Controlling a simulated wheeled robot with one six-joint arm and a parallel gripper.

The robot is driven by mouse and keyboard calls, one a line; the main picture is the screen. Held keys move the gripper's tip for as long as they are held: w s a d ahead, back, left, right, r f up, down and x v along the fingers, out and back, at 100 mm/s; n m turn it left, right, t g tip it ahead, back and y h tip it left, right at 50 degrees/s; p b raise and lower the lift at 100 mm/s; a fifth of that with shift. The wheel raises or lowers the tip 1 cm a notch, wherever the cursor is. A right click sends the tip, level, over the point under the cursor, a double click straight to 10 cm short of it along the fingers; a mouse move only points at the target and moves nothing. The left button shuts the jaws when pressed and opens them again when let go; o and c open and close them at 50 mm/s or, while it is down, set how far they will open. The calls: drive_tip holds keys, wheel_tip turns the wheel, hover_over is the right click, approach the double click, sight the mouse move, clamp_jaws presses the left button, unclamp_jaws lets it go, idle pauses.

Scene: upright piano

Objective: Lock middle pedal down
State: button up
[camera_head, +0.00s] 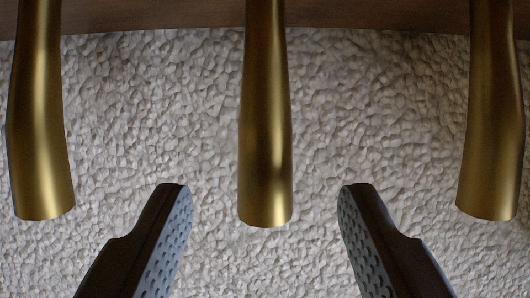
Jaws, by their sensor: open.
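The middle pedal (266,130) is a brass bar that comes from the top edge of the view and ends in a rounded tip near the centre. My gripper (262,192) is open, with one dark finger with a grey textured pad on each side of the middle pedal's tip. There is a clear gap between the pedal and each finger, so they appear not to touch. How high the gripper is relative to the pedal is hard to tell. Nothing is held.
The left pedal (40,120) and the right pedal (492,120) are similar brass bars, each outside one of my fingers. A brown wooden board (150,14) runs along the top. A rough pale grey surface (150,110) fills the background and is bare between the pedals.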

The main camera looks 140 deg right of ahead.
sight(266, 218)
drive_tip(key=shift+x, duration=0.8)
clamp_jaws()
drive_tip(key=shift+s+f, duration=0.1)
drive_tip(key=shift+f, duration=1.3)
unclamp_jaws()
drive_tip(key=shift+d+f, duration=0.1)
